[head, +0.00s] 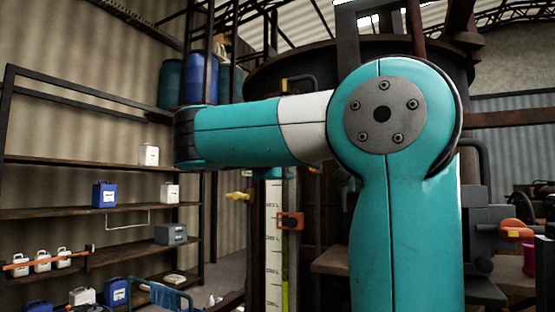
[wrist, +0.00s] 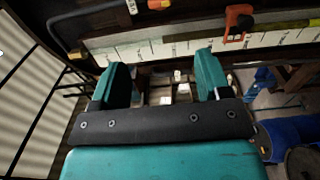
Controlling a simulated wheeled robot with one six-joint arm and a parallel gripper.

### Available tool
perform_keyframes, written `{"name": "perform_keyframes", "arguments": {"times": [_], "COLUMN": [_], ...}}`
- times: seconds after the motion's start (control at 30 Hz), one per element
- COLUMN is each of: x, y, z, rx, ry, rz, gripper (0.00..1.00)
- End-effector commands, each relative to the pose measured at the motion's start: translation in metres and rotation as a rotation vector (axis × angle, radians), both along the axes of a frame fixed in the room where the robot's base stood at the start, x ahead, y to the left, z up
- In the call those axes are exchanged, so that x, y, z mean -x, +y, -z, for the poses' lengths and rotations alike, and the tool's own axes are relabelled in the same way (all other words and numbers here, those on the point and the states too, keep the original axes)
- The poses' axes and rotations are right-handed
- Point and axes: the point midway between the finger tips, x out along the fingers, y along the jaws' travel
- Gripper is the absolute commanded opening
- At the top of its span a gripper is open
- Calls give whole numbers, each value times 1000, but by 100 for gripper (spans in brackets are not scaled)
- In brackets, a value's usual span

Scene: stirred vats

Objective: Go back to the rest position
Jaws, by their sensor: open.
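My gripper (wrist: 158,85) shows in the wrist view with its two teal fingers apart and nothing between them. It is in mid-air, with a white level scale (wrist: 140,50) beyond it. In the head view my teal arm crosses the middle and right of the picture, and the gripper's fingers cannot be made out there. The same white scale (head: 273,240) stands upright behind the arm, with an orange clamp (head: 290,221) beside it. The orange clamp also shows in the wrist view (wrist: 238,22).
A shelf rack (head: 85,163) with blue and white jugs and a grey box (head: 171,234) stands at the left. A large dark vat (head: 300,72) is behind my arm. Blue drums (head: 170,82) stand high up at the back. A red-orange valve handle (head: 516,233) is at the right.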

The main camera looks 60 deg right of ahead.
Motion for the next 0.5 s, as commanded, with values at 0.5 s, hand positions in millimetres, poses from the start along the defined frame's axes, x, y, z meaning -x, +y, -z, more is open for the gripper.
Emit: {"name": "perform_keyframes", "arguments": {"times": [0.5], "x": [-5], "y": [1], "z": [7], "rx": [-11], "ry": [-8], "rz": [-22], "gripper": [70]}}
